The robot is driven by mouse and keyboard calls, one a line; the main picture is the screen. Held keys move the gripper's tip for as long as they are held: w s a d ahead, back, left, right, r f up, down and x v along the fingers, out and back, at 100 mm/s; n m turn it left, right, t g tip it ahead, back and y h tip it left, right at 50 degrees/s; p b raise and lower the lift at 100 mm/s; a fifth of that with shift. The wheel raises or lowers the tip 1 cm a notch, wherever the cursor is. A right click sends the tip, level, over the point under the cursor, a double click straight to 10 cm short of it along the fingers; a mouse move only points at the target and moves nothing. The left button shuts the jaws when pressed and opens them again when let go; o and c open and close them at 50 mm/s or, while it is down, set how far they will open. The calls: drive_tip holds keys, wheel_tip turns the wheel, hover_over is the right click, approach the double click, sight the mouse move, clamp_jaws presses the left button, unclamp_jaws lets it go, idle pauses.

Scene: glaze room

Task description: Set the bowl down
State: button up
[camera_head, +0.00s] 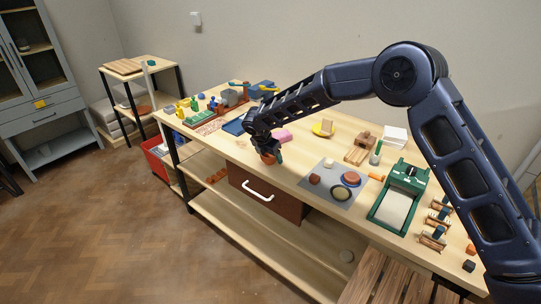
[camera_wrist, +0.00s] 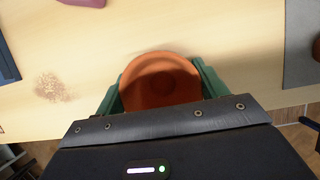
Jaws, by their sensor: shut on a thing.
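The bowl (camera_wrist: 160,80) is orange-brown and round, seen from above in the wrist view. My gripper (camera_wrist: 160,92) is shut on it, with a green finger at its left and right sides. In the head view my gripper (camera_head: 270,156) is over the front part of the worktable (camera_head: 300,170), above the drawer. There the bowl (camera_head: 267,158) shows as a small orange patch partly hidden by the fingers. I cannot tell whether the bowl touches the table top.
A grey mat (camera_head: 325,195) with several round pieces lies to the right, and a green-framed tray (camera_head: 398,200) beyond it. A pink block (camera_head: 282,135) and a blue tray (camera_head: 234,127) are behind and left. Pale bare wood surrounds the bowl; the table's front edge is close.

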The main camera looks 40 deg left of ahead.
drive_tip(key=shift+f, duration=0.1)
drive_tip(key=o, duration=1)
drive_tip(key=v, duration=1.2)
drive_tip(key=shift+w, duration=0.1)
